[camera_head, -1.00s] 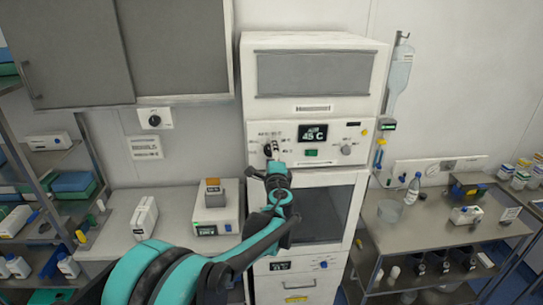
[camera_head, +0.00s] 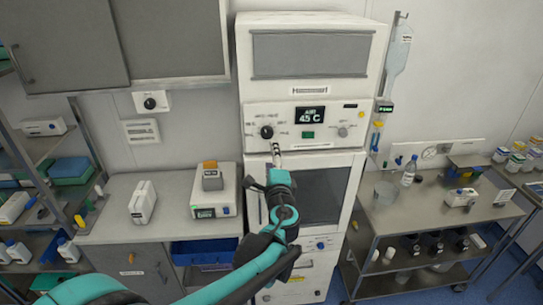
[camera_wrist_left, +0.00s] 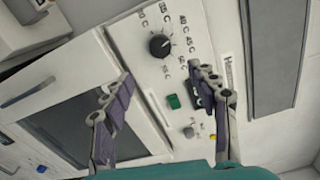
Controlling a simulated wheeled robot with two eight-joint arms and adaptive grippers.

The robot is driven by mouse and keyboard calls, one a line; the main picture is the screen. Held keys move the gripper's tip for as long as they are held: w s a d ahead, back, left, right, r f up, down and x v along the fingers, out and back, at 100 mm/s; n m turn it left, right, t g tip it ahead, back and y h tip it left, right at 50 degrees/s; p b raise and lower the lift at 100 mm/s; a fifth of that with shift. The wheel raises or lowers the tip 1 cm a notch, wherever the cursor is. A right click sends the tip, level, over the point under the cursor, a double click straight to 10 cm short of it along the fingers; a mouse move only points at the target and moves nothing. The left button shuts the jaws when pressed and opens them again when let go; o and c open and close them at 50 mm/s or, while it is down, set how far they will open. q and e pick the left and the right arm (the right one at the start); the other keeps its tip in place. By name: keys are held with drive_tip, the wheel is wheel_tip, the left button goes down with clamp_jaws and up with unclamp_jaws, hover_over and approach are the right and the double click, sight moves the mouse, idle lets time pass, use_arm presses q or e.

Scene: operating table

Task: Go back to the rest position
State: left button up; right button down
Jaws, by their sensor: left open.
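My left gripper (camera_head: 277,158) is in front of the tall white cabinet, just below its control panel (camera_head: 350,128). In the left wrist view its two fingers (camera_wrist_left: 165,98) stand wide apart with nothing between them. The black knob (camera_head: 266,132) on the panel is clear of the gripper; it also shows in the left wrist view (camera_wrist_left: 159,46), beyond the fingertips. The display (camera_head: 311,115) above reads about 45 C. A green button (camera_head: 308,135) sits right of the knob. My right gripper is not in view.
A steel cart (camera_head: 412,220) with a bottle (camera_head: 409,170) and a beaker stands at the right. A side counter (camera_head: 105,222) at the left holds a white device (camera_head: 215,198) and a white box (camera_head: 143,202). A shelf rack (camera_head: 88,140) stands at the far left.

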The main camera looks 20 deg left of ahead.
use_arm(q)
drive_tip(key=s+a+f+n+g+h+b, duration=0.1)
drive_tip(key=s+a+f+n+g+b, duration=0.3)
drive_tip(key=s+f, duration=0.45)
drive_tip(key=s+a+f+n+g+b, duration=0.2)
drive_tip(key=s+f+n+b, duration=0.4)
drive_tip(key=s+f, duration=0.25)
drive_tip(key=s+d+f+n+g+h+b, duration=0.1)
drive_tip(key=s+d+f+n+h+b, duration=0.1)
drive_tip(key=s+f, duration=0.4)
drive_tip(key=s+d+f+n+g+h+b, duration=0.2)
drive_tip(key=s+d+f, duration=0.3)
drive_tip(key=f, duration=0.3)
drive_tip(key=shift+s+d+f+n+g+h+b, duration=0.25)
drive_tip(key=shift+s+n+h+b, duration=0.3)
drive_tip(key=shift+n+h, duration=0.3)
